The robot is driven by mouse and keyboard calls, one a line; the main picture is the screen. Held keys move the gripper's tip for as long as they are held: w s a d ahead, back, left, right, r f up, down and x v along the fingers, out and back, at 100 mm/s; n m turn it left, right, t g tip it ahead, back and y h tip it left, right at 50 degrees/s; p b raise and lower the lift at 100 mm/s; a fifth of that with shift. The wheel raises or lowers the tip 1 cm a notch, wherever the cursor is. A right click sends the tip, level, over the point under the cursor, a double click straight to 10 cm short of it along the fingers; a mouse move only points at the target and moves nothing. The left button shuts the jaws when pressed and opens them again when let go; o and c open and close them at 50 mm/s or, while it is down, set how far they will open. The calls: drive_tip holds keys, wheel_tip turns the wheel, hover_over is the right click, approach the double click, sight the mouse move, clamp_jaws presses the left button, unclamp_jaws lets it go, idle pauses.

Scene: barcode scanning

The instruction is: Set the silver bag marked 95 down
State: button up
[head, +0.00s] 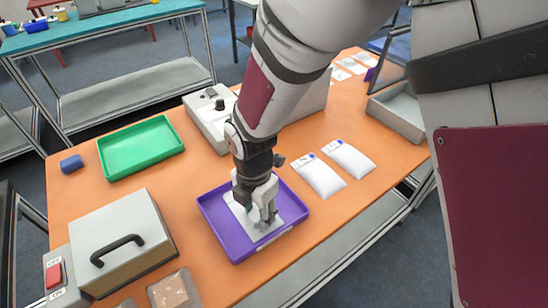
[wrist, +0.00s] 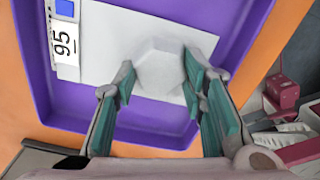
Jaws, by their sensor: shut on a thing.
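The silver bag (wrist: 108,40) looks pale and lies flat in the purple tray (head: 215,222), with a white label reading 95 and a blue square at its left end in the wrist view. In the head view the bag (head: 262,234) shows around my gripper (head: 262,212), which points down into the tray. In the wrist view my gripper (wrist: 158,72) has its two fingers on either side of a raised, faceted lump of the bag and is shut on it. The wrist view also shows the purple tray (wrist: 165,138) around the bag. Whether the bag touches the tray floor is hard to tell.
Two white labelled bags (head: 320,177) (head: 349,159) lie right of the tray. A green tray (head: 140,148), a blue object (head: 71,164) and a grey box with a black handle (head: 122,240) are on the left. A grey machine (head: 207,118) and grey bin (head: 397,113) stand behind.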

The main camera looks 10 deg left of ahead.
drive_tip(key=o, duration=1.2)
drive_tip(key=shift+f, duration=0.15)
